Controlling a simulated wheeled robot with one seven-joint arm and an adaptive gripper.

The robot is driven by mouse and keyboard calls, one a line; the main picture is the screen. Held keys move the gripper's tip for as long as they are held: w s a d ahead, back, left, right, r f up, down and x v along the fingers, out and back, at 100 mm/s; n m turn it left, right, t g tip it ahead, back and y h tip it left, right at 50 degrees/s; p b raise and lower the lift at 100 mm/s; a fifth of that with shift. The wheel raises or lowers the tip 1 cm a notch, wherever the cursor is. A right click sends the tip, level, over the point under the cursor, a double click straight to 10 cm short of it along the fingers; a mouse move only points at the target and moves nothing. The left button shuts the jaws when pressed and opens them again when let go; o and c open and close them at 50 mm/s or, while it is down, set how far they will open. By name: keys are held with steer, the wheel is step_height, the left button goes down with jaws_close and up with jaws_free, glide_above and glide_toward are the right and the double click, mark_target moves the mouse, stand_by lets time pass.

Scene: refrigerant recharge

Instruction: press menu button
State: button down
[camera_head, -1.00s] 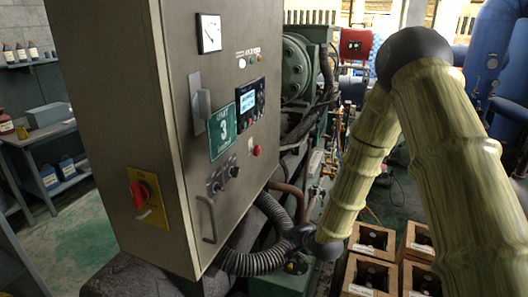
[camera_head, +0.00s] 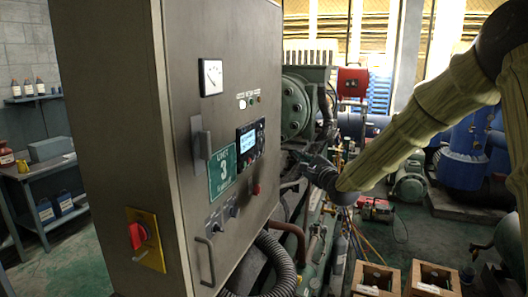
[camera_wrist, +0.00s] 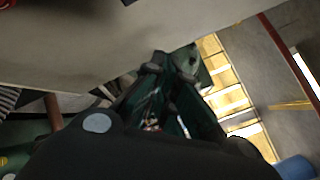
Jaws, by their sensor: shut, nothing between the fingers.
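The grey control cabinet (camera_head: 225,100) carries a small black controller (camera_head: 250,140) with a lit blue-white screen and keys on its right side. The labels on the keys are too small to read, so I cannot tell which is the menu button. My gripper (camera_head: 297,156) is to the right of the cabinet's front, about level with the controller and apart from it. It is shut and empty. In the wrist view my gripper (camera_wrist: 168,66) points past the cabinet face (camera_wrist: 90,45), which fills the upper left. The controller's screen is not visible there.
Green machinery (camera_head: 297,105) and hoses lie behind; wooden crates (camera_head: 376,278) stand lower right.

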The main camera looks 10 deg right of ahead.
stand_by(0.3)
steer(key=w+a, duration=0.5)
steer(key=a, duration=0.2)
steer(key=shift+b, duration=0.35)
steer(key=shift+a, duration=0.25)
stand_by(1.3)
steer(key=shift+w+a, duration=0.25)
steer(key=shift+w+a, duration=0.15)
steer(key=shift+a, duration=0.15)
stand_by(1.1)
steer(key=shift+s+d+b, duration=0.35)
steer(key=shift+s+d, duration=0.05)
steer(key=shift+d, duration=0.25)
steer(key=shift+s+d, duration=0.7)
steer(key=shift+d, duration=0.35)
steer(key=shift+s+d, duration=0.7)
steer(key=shift+d, duration=0.3)
